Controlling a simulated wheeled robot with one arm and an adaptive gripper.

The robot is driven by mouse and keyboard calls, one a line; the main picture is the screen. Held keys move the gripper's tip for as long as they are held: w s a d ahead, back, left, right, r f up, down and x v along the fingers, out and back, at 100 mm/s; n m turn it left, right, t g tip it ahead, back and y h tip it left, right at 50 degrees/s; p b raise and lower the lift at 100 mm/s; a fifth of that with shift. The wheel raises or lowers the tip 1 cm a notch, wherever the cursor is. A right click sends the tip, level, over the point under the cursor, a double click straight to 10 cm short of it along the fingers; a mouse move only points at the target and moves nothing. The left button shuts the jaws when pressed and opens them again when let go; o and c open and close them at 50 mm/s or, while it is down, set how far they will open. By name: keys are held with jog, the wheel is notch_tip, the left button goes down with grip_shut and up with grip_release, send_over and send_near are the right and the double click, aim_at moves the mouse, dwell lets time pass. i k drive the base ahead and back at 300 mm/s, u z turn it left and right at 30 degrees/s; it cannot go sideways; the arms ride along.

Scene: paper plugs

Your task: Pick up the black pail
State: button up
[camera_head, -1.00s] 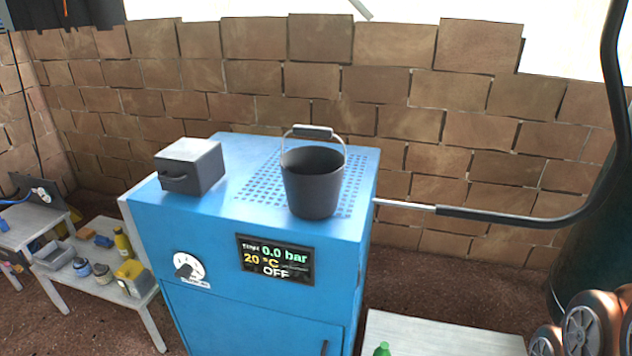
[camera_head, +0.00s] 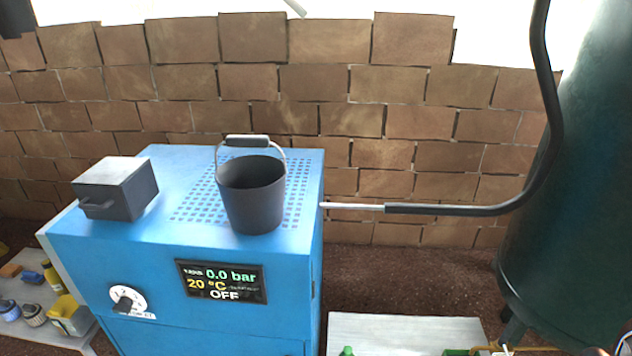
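The black pail (camera_head: 252,200) stands upright on top of a blue cabinet (camera_head: 75,226), over its perforated patch. Its wire handle is raised, with a dark grip (camera_head: 247,141) at the top. The pail is open at the top, and its inside looks dark; I cannot see its bottom. My gripper is not in view.
A dark grey box (camera_head: 117,190) with a handle sits left of the pail. A pipe with a black hose (camera_head: 450,210) runs from the cabinet's right side to a dark green tank (camera_head: 575,190). A low pale table (camera_head: 400,333) stands front right. A brick wall (camera_head: 400,120) is behind.

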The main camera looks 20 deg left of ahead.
aim_at(252, 180)
jog(key=z, duration=0.55)
jog(key=i, duration=0.55)
jog(key=u, duration=3.05)
